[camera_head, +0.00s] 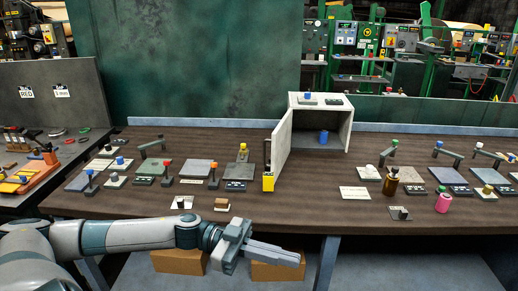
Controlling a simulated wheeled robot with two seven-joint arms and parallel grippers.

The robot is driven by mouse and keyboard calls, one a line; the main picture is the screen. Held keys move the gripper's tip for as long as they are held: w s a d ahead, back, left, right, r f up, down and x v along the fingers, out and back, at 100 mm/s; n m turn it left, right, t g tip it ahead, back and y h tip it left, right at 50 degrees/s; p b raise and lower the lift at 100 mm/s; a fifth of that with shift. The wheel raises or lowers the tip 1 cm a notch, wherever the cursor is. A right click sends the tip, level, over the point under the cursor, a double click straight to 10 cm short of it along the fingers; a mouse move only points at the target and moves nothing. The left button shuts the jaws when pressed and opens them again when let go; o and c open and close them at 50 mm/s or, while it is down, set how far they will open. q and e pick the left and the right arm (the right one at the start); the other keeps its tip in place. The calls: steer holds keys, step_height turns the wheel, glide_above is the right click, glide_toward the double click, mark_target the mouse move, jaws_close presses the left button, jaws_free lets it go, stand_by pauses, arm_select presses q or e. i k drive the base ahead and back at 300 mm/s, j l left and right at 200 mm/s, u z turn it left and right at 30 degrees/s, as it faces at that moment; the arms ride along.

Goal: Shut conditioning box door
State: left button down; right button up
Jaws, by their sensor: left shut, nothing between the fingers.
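The white conditioning box (345,130) stands at the back middle of the brown table, its front open toward me. Its door (283,143) is hinged on the left side and stands swung out toward the table's front. A blue object (323,137) sits inside the box. My left gripper (298,257) is shut and empty, in front of the table's front edge and below the tabletop in the picture, pointing right. It is apart from the door. My right gripper is not in view.
The table (300,200) holds several grey plates and small knobbed pieces left and right of the box. A yellow block (268,182) stands at the door's front edge. A brown bottle (391,182) and a pink bottle (443,203) stand at right. Cardboard boxes (180,262) lie below.

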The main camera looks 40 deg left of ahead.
mark_target(281, 140)
steer(key=i+j, duration=0.15)
steer(key=j, duration=0.2)
steer(key=i+j, duration=0.15)
steer(key=j, duration=0.25)
steer(key=i+j, duration=0.2)
steer(key=j, duration=0.15)
steer(key=i+j, duration=0.15)
steer(key=j, duration=0.25)
steer(key=i+j, duration=0.15)
steer(key=j, duration=0.2)
steer(key=i+j, duration=0.15)
steer(key=j, duration=0.25)
